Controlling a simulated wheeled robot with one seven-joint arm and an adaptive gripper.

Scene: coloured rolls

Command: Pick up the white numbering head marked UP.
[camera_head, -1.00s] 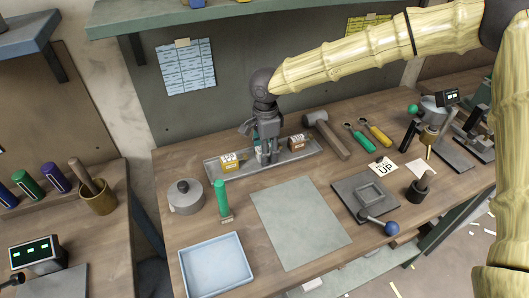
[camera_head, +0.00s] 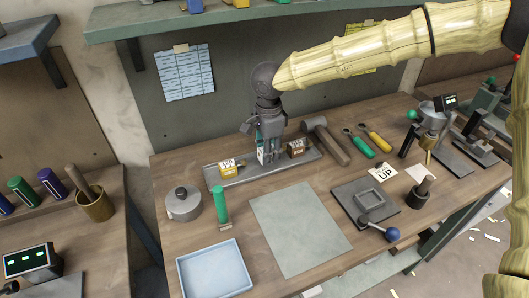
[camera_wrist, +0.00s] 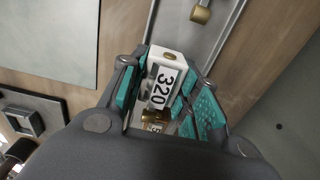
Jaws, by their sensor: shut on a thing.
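A white numbering head (camera_head: 262,156) stands at the middle of the long grey tray (camera_head: 212,178). My gripper (camera_head: 268,150) reaches down from above and is shut on it. In the wrist view the white head (camera_wrist: 162,88) sits between the teal finger pads, with 320 in black on its face. I cannot read an UP mark on the head itself. I cannot see clear space under the white head.
A card reading UP (camera_head: 383,173) lies to the right, near a grey plate (camera_head: 350,190) with a square frame. A hammer (camera_head: 328,140) lies close right of the tray. The grey mat (camera_head: 298,230) is clear.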

